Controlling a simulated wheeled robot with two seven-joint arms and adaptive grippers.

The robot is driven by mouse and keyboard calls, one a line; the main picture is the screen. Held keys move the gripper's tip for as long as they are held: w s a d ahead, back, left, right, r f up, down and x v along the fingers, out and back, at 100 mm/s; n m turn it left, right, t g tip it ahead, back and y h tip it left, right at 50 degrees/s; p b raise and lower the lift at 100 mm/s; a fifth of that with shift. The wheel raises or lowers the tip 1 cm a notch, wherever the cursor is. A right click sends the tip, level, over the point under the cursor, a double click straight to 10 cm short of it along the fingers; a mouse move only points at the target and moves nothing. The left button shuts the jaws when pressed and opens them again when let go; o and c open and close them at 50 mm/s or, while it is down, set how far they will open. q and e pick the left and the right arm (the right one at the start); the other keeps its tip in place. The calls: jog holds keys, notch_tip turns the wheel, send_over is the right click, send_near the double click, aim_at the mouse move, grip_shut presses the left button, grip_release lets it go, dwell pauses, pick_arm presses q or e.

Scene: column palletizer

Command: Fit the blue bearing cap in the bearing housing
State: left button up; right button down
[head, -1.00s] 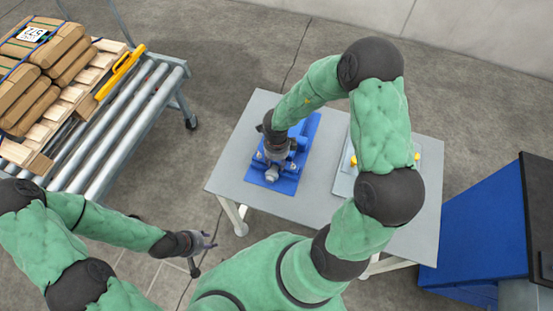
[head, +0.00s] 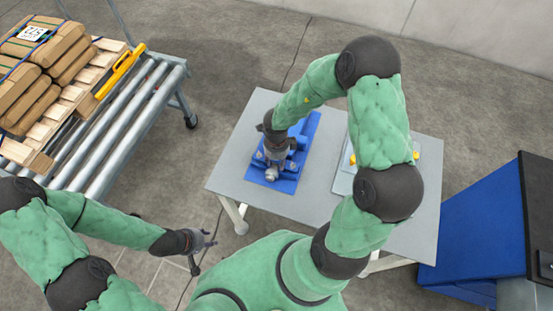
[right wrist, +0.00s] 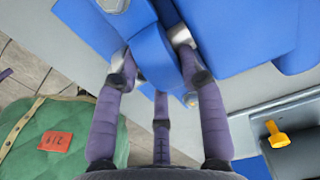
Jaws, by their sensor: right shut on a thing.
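The blue bearing housing (head: 303,140) stands on a blue base plate (head: 287,185) on the grey table. A grey rounded part, perhaps a shaft end (head: 271,174), shows at its near end. My right gripper (head: 278,147) is over the housing and hides much of it. In the right wrist view my right gripper (right wrist: 158,72) is shut on a blue block, the bearing cap (right wrist: 155,60), which is between the fingertips. The cap is close against other blue parts; whether it is seated I cannot tell. My left gripper (head: 205,241) hangs away from the table, too small to read.
A light plate with yellow knobs (head: 415,155) lies on the table (head: 237,165), partly behind my right arm; a yellow knob (right wrist: 277,135) shows in the wrist view. A roller conveyor (head: 130,120) with a loaded pallet is at left. A blue cabinet (head: 475,230) stands right.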

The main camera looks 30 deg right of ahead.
dwell(0.4)
jog(key=c, duration=0.7)
grip_release()
jog(key=shift+o, duration=0.2)
notch_tip(320, 180, up, 12)
